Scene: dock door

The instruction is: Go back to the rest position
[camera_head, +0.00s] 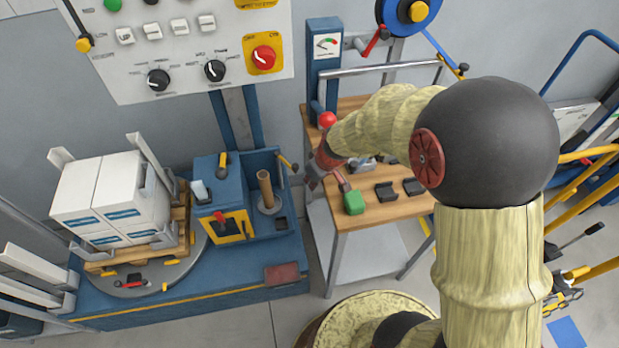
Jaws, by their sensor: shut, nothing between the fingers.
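My gripper (314,180) is at the end of my bent arm, in the middle of the head view. It is small here, points down and left, and is shut with nothing in it. It is over or near the left edge of the wooden-topped bench (385,212). A green block-like item (354,203) lies on the bench just right of and below it. I cannot tell the gripper's exact height above the bench. My arm hides part of the bench's right side.
A blue station (185,310) on the left carries white boxes (110,190) on a small pallet and a blue bin unit (225,190). A control panel (185,45) hangs above. Dark parts (388,191) lie on the bench. Yellow and blue rails (590,160) stand at right.

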